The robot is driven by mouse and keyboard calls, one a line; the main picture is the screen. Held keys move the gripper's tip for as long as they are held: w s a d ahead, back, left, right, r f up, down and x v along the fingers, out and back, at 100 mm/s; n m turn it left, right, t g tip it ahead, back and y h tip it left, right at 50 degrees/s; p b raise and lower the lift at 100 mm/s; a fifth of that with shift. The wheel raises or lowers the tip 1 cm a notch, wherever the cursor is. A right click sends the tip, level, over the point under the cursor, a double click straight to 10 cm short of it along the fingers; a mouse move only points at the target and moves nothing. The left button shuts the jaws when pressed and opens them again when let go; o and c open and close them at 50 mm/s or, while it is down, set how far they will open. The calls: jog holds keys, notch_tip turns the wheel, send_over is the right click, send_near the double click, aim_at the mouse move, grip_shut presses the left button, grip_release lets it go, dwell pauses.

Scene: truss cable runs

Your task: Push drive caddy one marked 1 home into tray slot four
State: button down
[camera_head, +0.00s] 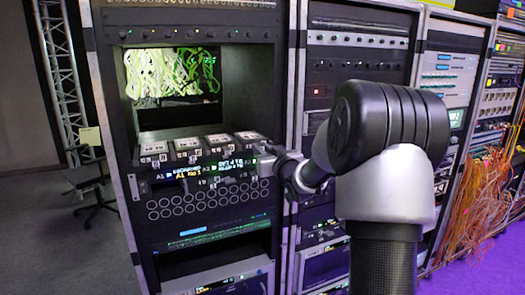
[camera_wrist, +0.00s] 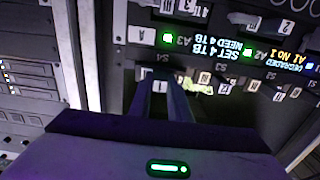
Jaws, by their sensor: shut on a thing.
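My gripper (camera_wrist: 160,98) is shut on a small dark piece with a white label reading 1, drive caddy one (camera_wrist: 160,86). In the wrist view it sits right at the slot labelled S4 (camera_wrist: 161,59), between my two dark fingers. How deep it sits in the slot is hidden by the fingers. In the head view my gripper (camera_head: 268,161) is at the right end of the drive tray (camera_head: 205,172); the caddy cannot be made out there. Slots S3 (camera_wrist: 220,66) and S2 lie to the right of S4 in the wrist view.
Several white-labelled blocks (camera_head: 187,144) stand in a row on the ledge above the tray. Small lit displays (camera_wrist: 235,52) are beside the slots. A bay with green cables (camera_head: 172,72) is above. Another rack (camera_head: 345,60) stands close on the right.

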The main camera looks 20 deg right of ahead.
jog(key=shift+w, duration=0.3)
jog(key=shift+w+r, duration=0.1)
jog(key=shift+w, duration=0.4)
jog(key=c, duration=1.6)
grip_release()
jog(key=shift+o, duration=0.2)
jog(key=shift+s, duration=0.1)
jog(key=shift+s, duration=0.15)
jog(key=s+b, duration=0.1)
jog(key=s, duration=1.6)
jog(key=shift+d+b, duration=0.3)
